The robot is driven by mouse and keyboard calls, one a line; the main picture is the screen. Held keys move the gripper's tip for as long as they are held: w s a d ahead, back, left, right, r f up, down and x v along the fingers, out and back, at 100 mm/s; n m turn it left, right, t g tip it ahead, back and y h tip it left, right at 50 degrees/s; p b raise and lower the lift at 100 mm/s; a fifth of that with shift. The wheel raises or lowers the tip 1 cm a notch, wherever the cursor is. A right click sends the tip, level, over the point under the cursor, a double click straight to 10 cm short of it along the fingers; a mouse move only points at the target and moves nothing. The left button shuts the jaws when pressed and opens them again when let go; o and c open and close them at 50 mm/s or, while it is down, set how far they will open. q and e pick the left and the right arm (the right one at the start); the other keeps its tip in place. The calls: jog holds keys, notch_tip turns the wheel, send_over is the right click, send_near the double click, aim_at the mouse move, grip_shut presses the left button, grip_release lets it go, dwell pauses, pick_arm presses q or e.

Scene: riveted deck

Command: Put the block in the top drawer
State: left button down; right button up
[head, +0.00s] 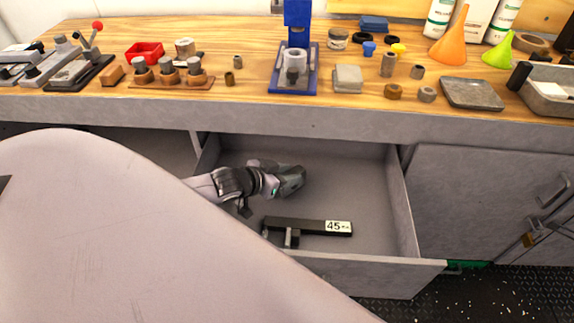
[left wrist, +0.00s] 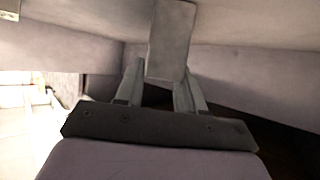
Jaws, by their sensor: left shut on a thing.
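The top drawer (head: 350,180) is pulled open under the workbench and shows a grey floor inside. My left gripper (head: 290,180) is low inside the drawer, toward its left back part. In the left wrist view its two fingers (left wrist: 160,92) are shut on a plain grey block (left wrist: 170,40), which sticks out past the fingertips. In the head view the block is hard to tell apart from the grey fingers. I cannot tell whether the block touches the drawer floor. My right gripper is not in view.
A black bar-shaped thing marked 45 (head: 295,224) lies in the front of the drawer. The drawer's right part is clear. The wooden bench top (head: 235,100) above carries several tools and small parts. A closed grey cabinet (head: 480,195) stands at right.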

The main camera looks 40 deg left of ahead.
pick_arm(q)
jog(key=c, duration=0.7)
grip_release()
jog(key=shift+f, duration=0.1)
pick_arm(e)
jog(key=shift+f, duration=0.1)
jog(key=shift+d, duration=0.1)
pick_arm(q)
jog(key=shift+p+v, duration=1.55)
jog(key=shift+v, duration=4.5)
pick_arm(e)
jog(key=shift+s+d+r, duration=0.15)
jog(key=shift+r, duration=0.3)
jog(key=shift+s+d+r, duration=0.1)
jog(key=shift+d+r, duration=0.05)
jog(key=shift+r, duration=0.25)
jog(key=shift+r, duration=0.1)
